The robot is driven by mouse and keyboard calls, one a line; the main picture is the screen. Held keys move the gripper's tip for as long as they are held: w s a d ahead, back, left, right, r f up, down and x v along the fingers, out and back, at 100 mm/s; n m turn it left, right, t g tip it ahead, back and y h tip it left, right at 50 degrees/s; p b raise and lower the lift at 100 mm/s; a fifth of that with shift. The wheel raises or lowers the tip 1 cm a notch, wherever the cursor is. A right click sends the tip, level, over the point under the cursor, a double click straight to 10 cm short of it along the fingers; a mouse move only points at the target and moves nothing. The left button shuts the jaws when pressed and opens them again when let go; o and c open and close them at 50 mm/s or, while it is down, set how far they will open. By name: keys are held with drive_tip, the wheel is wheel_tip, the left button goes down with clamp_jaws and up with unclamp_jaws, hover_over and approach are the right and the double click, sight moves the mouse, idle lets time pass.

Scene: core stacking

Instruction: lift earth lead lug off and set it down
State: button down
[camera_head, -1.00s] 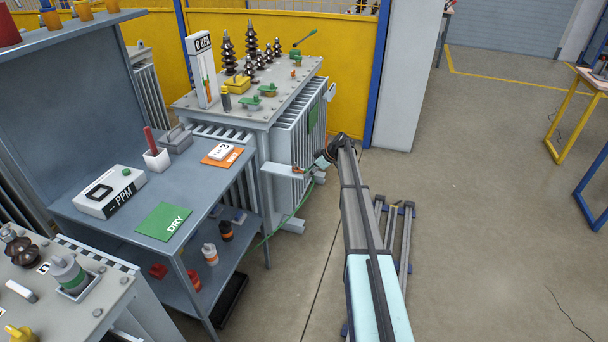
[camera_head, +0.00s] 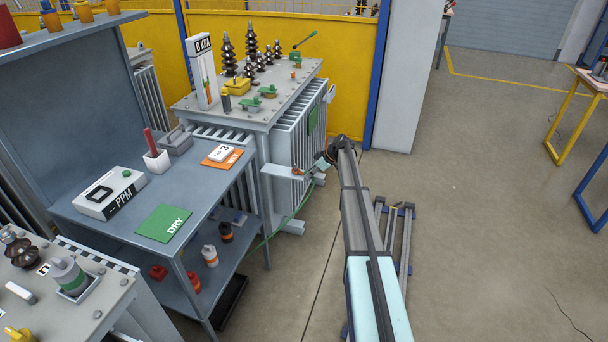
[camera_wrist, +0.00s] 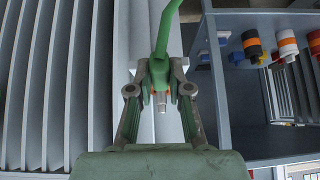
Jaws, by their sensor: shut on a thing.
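The green earth lead lug (camera_wrist: 159,76) sits between my fingertips in the wrist view, with its green cable (camera_wrist: 168,25) running up out of frame. My gripper (camera_wrist: 160,72) is shut on it. An orange band and a short metal stud (camera_wrist: 188,90) show just beyond the lug; I cannot tell whether they touch it. In the head view my gripper (camera_head: 320,166) is beside the small ledge (camera_head: 280,171) low on the transformer's side. An orange piece (camera_head: 298,171) is on that ledge. The green cable (camera_head: 290,216) hangs down towards the bench's lower shelf.
The grey transformer (camera_head: 262,112) carries brown bushings on top. A workbench (camera_head: 128,193) on the left holds a PPM meter, a green DRY card and an orange card. Its lower shelf (camera_head: 205,290) holds several small fittings. Open floor (camera_head: 480,200) lies to the right.

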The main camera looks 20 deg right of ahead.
drive_tip(key=shift+r, duration=0.2)
idle(0.4)
drive_tip(key=shift+r+p, duration=0.35)
drive_tip(key=shift+r, duration=2.75)
